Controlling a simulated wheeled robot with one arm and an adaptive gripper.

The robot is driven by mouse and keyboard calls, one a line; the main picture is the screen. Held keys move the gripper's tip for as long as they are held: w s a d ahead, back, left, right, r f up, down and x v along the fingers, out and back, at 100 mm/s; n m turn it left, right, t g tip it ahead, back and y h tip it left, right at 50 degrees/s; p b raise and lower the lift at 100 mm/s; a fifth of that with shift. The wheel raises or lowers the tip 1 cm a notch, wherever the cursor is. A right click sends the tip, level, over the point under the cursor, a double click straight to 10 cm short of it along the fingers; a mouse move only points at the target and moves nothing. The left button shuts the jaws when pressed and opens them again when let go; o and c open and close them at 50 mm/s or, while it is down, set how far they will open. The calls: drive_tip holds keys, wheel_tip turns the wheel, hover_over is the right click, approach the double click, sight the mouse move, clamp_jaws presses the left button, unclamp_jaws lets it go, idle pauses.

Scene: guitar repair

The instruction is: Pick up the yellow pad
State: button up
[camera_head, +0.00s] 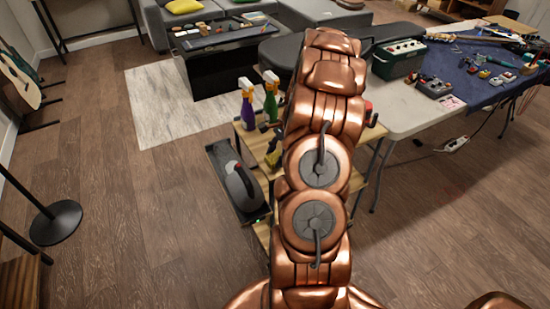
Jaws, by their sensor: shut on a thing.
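My copper-coloured arm (318,170) rises through the middle of the view and bends away at the top. My gripper is not visible; the arm hides whatever lies behind it. A small yellow item (273,157) shows on the wooden shelf unit (247,142), just left of the arm. It is partly covered and too small to tell whether it is the yellow pad. A yellow cushion (184,6) lies on the grey sofa at the far back left.
A white table (408,112) stands right.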

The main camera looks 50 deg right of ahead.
sight(276, 159)
drive_tip(key=v, duration=0.1)
drive_tip(key=b+v, duration=0.1)
drive_tip(key=v, duration=0.1)
drive_tip(key=shift+s+a+r, duration=0.2)
drive_tip(key=shift+s+r, duration=0.05)
drive_tip(key=shift+s, duration=0.1)
drive_tip(key=s+d+b, duration=0.1)
drive_tip(key=s+d, duration=0.3)
drive_tip(key=s, duration=0.2)
drive_tip(key=s+d+r+b, duration=0.1)
drive_tip(key=s+d+b, duration=0.1)
drive_tip(key=s, duration=0.4)
drive_tip(key=shift+s+d+r, duration=0.25)
drive_tip(key=shift+s+d, duration=0.1)
drive_tip(key=shift+d, duration=0.5)
drive_tip(key=o, duration=0.3)
drive_tip(key=c, duration=0.5)
drive_tip(key=shift+a, duration=0.1)
